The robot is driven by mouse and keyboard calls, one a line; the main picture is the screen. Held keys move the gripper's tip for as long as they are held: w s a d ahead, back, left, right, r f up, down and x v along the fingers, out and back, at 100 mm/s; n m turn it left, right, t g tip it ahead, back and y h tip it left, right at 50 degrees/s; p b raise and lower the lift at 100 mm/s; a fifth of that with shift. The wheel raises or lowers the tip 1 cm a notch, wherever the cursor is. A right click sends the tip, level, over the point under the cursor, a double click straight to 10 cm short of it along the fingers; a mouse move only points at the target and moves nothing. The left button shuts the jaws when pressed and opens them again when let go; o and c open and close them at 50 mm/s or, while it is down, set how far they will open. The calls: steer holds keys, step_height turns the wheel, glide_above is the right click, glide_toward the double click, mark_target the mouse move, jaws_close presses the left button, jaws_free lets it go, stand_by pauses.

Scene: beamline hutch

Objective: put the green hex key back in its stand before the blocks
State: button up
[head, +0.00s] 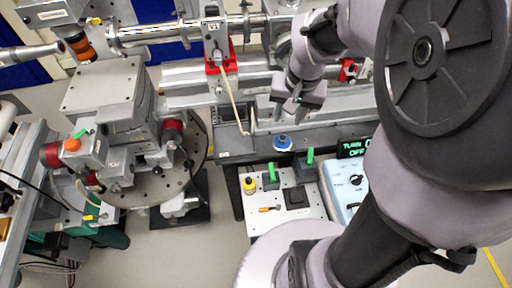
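My gripper (291,106) hangs above the grey rail bench in the middle of the head view. Its two fingertips look apart, with nothing visible between them. Two green upright pieces, one on the left (271,171) and one on the right (310,156), rise from small dark holders at the back of a white board (262,226). The board lies in front of and below my gripper. I cannot tell which green piece is the hex key.
A yellow bottle (249,186), an orange-handled tool (268,209) and a black block (296,197) are on the white board. A blue control box (353,184) and lit sign (355,148) stand right of it. A blue-topped knob (283,142) is behind. The round stage (185,185) is left.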

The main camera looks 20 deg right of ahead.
steer(key=s+a+r+n+t+y, duration=0.1)
steer(key=s+a+r+t, duration=0.1)
steer(key=s+a+r, duration=0.5)
steer(key=s+a+r+n+t+y, duration=0.1)
steer(key=s+a+r, duration=0.1)
steer(key=s+a, duration=0.5)
step_height(320, 180, down, 7)
steer(key=w+a+b, duration=0.1)
steer(key=b, duration=0.6)
steer(key=shift+w+a+f, duration=0.2)
steer(key=shift+w, duration=0.15)
